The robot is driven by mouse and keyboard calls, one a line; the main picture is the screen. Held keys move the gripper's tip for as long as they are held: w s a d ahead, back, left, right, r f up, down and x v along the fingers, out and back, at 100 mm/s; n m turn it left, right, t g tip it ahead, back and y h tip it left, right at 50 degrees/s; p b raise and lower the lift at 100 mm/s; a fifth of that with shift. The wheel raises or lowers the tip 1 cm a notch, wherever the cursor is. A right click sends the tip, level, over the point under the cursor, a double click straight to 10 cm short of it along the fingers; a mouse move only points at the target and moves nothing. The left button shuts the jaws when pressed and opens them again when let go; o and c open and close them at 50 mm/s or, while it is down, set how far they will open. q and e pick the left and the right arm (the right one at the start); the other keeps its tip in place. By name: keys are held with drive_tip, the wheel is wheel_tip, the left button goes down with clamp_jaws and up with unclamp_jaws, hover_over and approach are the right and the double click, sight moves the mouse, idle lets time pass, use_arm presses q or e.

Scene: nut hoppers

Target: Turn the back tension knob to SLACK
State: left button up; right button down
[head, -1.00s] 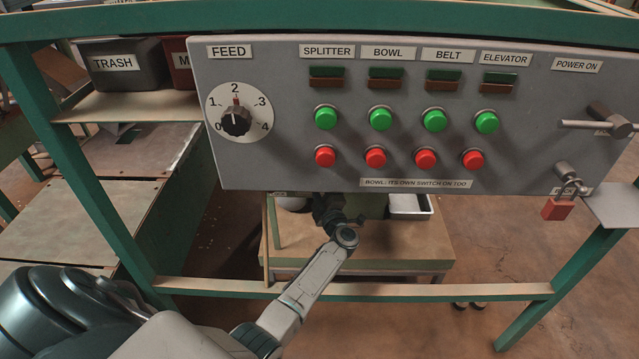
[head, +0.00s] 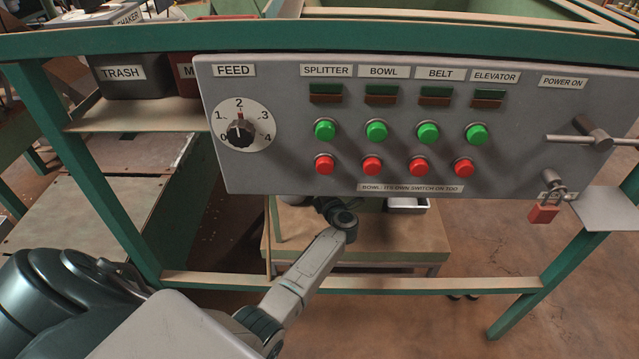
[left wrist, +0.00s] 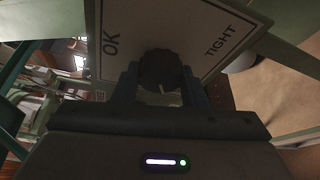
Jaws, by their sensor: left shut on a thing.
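The tension knob (left wrist: 161,72) is a dark round knob with a pale pointer line, in the left wrist view. It sits on a white plate (left wrist: 205,22) marked OK on the left and TIGHT on the right; no SLACK mark shows. The pointer line points toward the bottom of that picture, toward my gripper. My left gripper (left wrist: 160,88) is shut on the knob, one finger on each side. In the head view my left arm reaches under the grey control panel, which hides the gripper and the knob. My right gripper is in neither current view.
The grey control panel (head: 500,150) hangs above my left forearm, with a FEED dial (head: 241,130) and green and red buttons. A green rail (head: 400,286) runs below it. A red padlock (head: 543,214) and a metal shelf (head: 608,208) are at the right.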

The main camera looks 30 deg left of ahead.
use_arm(q)
drive_tip(key=shift+f, duration=0.1)
use_arm(e)
drive_tip(key=shift+s+r, duration=0.1)
idle(0.3)
use_arm(q)
drive_tip(key=o, duration=1)
drive_tip(key=shift+c, duration=0.2)
drive_tip(key=v, duration=1)
drive_tip(key=shift+s+d+p, duration=0.25)
drive_tip(key=shift+d+p, duration=0.1)
use_arm(e)
drive_tip(key=shift+s+d+r+g+h, duration=0.25)
drive_tip(key=shift+d+r+g+h, duration=0.05)
drive_tip(key=shift+d+r+g, duration=0.1)
drive_tip(key=shift+a, duration=0.1)
